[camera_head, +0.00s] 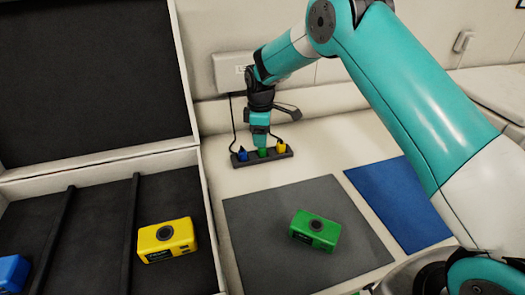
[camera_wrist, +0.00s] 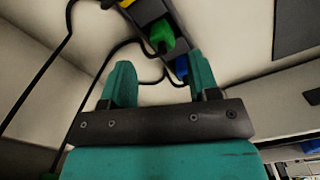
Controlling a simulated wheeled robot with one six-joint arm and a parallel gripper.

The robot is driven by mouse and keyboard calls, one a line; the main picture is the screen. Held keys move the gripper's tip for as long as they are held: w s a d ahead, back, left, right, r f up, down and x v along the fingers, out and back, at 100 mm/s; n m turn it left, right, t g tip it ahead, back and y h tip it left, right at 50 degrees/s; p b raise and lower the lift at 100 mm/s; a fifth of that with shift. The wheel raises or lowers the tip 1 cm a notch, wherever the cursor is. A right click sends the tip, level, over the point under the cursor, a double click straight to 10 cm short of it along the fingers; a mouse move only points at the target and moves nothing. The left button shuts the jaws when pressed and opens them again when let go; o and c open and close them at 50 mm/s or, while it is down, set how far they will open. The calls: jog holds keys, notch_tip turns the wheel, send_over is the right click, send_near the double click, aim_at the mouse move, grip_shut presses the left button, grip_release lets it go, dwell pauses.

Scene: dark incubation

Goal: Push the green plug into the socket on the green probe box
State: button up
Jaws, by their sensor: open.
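The green plug (camera_head: 263,153) stands in the middle of a dark plug rack (camera_head: 245,162) by the back wall, between the blue plug (camera_head: 242,155) and the yellow plug (camera_head: 282,147). My gripper (camera_head: 261,143) points down just above the green plug. In the wrist view its two teal fingers (camera_wrist: 162,75) are apart with nothing between them, and the green plug (camera_wrist: 162,35) shows beyond the gap. The green probe box (camera_head: 325,232) lies on the grey mat (camera_head: 265,240), its dark round socket (camera_head: 316,225) facing up and bare.
A large open case (camera_head: 205,215) on the left holds a yellow box (camera_head: 166,240) and a blue box (camera_head: 12,273). A blue mat (camera_head: 400,205) lies right of the grey mat. Black cables (camera_wrist: 62,55) run near the rack. A white wall unit (camera_head: 232,72) is behind my wrist.

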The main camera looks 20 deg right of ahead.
aim_at(262, 151)
jog(key=shift+s+d+f+p, duration=0.15)
jog(key=shift+f+p, duration=0.25)
jog(key=shift+f, duration=0.7)
jog(key=shift+s+f+p, duration=0.1)
jog(key=shift+f+p, duration=0.25)
jog(key=shift+f, duration=0.75)
jog(key=c, duration=1)
